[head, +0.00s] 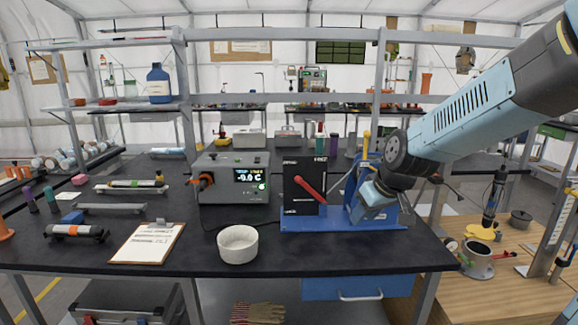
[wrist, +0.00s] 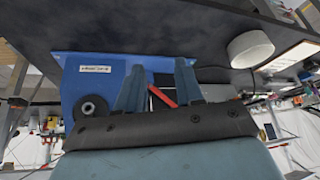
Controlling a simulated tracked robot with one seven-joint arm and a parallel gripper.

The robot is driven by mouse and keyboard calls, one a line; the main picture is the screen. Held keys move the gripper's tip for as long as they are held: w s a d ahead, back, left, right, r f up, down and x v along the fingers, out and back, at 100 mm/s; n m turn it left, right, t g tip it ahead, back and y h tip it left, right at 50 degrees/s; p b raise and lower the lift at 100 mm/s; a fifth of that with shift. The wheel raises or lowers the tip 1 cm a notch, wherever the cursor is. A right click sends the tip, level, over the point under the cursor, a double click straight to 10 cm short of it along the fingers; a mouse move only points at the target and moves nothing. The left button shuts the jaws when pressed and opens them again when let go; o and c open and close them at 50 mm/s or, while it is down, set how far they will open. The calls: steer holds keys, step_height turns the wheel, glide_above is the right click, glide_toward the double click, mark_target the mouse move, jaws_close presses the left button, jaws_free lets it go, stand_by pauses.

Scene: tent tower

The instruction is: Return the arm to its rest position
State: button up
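My gripper (head: 374,202) hangs at the right end of the black bench, its body in front of the blue stand (head: 300,224). In the wrist view its two blue fingers (wrist: 158,82) are spread apart, with nothing clearly held between them. The stand carries a black box (head: 303,180) with a red lever (head: 310,188). In the wrist view the red lever (wrist: 162,97) shows in the gap between the fingers, beyond them; contact cannot be told. My arm reaches in from the upper right. In the head view the fingertips cannot be made out.
A grey instrument with a display (head: 232,178), a white bowl (head: 238,244) and a clipboard (head: 148,243) stand on the bench left of the stand. A shelf post (head: 378,95) rises behind my gripper. A wooden table (head: 510,272) with tools is at right.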

steer(key=s+d+r+m+h, duration=0.1)
steer(key=s+r, duration=0.3)
steer(key=s, duration=0.5)
steer(key=s+d+r+m+h, duration=0.1)
steer(key=s+d+r+m, duration=0.3)
steer(key=s, duration=0.6)
steer(key=shift+r+h, duration=0.3)
steer(key=shift+r, duration=0.4)
stand_by(0.3)
